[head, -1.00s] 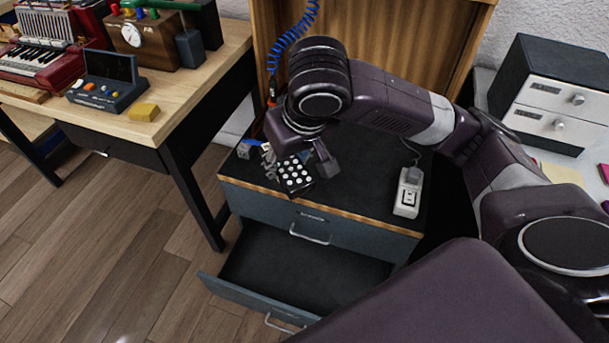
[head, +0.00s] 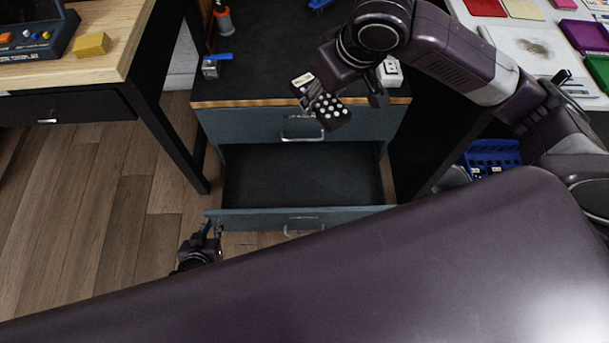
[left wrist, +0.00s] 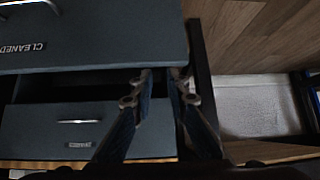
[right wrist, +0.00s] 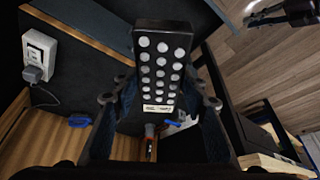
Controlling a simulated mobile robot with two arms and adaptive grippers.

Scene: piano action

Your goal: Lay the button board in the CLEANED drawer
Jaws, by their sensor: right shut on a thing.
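The button board (head: 330,112), a dark slab with rows of white round buttons, is in my right gripper (head: 343,98), which is shut on it above the cabinet's front edge. The right wrist view shows the board (right wrist: 162,45) upright between the fingers. The CLEANED drawer (head: 290,180) is the lower one; it is pulled open, and its visible floor is bare. Its label shows in the left wrist view on the drawer front (left wrist: 95,50). My left gripper (head: 212,229) is by the left end of that front, its fingers slightly apart; contact with the front is unclear.
The upper drawer (head: 250,124) is closed. A white socket box (head: 391,74) and a blue-handled tool (head: 212,66) are on the cabinet top. A wooden bench (head: 110,50) stands to the left. A blue tray (head: 492,157) is at the right. Floor is clear left of the drawer.

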